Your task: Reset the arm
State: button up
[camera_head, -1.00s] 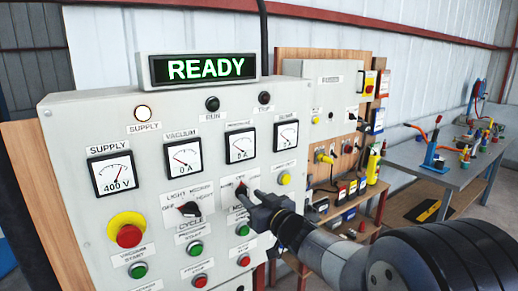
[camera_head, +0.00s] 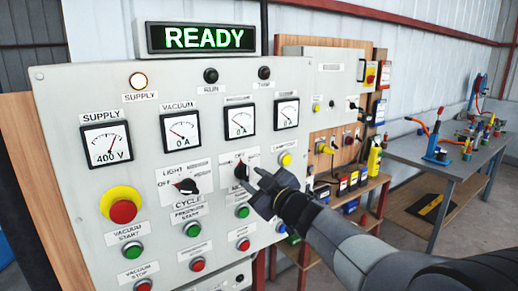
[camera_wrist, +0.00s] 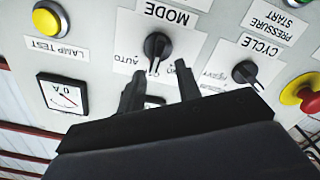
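My gripper (camera_head: 254,181) is in front of the grey control panel (camera_head: 70,150), just to the right of and below the black MODE selector knob (camera_head: 241,171). In the wrist view my gripper (camera_wrist: 160,86) shows two black fingers spread apart with nothing held between them. The MODE knob (camera_wrist: 157,46) lies beyond the fingertips there, and the fingers look clear of it. The CYCLE knob (camera_wrist: 245,73) is to its right in the wrist view, and left of my gripper in the head view (camera_head: 186,186). The display (camera_head: 202,38) reads READY.
A red emergency button (camera_head: 123,210) and several green and red push buttons stick out of the panel. A yellow lamp test button (camera_head: 285,159) is right of the knobs. A grey workbench (camera_head: 410,150) with tools stands further right, with open floor around it.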

jog(key=s+d+m+h, duration=0.1)
jog(key=s+d, duration=0.4)
jog(key=s, duration=0.1)
jog(key=shift+s+d+f, duration=0.2)
jog(key=shift+s+d, duration=0.05)
jog(key=shift+s, duration=0.1)
